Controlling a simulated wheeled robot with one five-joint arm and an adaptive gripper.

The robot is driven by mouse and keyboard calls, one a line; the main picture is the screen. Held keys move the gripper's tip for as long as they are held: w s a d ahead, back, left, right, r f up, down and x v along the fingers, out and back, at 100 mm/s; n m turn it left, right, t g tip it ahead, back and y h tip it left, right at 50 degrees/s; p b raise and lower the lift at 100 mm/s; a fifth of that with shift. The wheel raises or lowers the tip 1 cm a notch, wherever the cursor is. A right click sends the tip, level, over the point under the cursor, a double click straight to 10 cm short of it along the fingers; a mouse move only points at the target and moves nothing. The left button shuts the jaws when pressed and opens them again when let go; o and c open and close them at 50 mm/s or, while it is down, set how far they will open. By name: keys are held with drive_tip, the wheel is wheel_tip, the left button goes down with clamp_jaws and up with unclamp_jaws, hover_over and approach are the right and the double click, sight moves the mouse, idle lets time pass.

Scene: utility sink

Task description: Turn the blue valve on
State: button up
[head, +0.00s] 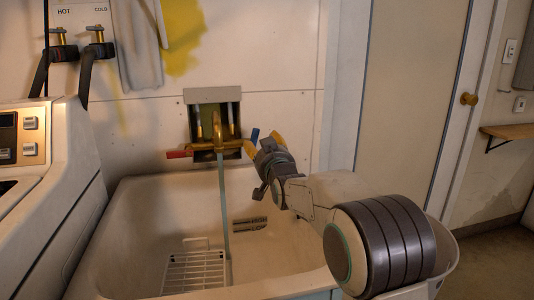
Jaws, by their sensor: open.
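The blue valve handle (255,135) shows as a small blue piece at the right of the brass faucet (217,146) on the wall above the sink. It points upward at a slight tilt. My gripper (262,144) is open, with its yellow fingertips apart and close around the blue handle's lower part. I cannot tell whether a finger touches it. The gripper hides the handle's base. The red valve handle (178,154) sticks out to the left of the faucet.
A pale bluish strip (224,205), water or hose, runs from the spout into the utility sink (140,220). A white wire rack (196,272) lies in the basin. A washing machine (45,190) stands left. The door (415,100) is at right.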

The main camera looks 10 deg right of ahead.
sight(257, 137)
drive_tip(key=shift+s, duration=1.85)
drive_tip(key=shift+w+a+p, duration=0.1)
drive_tip(key=shift+w+p, duration=2.1)
drive_tip(key=shift+w, duration=1.05)
drive_tip(key=shift+w+b, duration=0.45)
drive_tip(key=shift+w, duration=1.1)
drive_tip(key=shift+w+r, duration=0.1)
drive_tip(key=shift+w, duration=1.15)
drive_tip(key=shift+o, duration=0.3)
clamp_jaws()
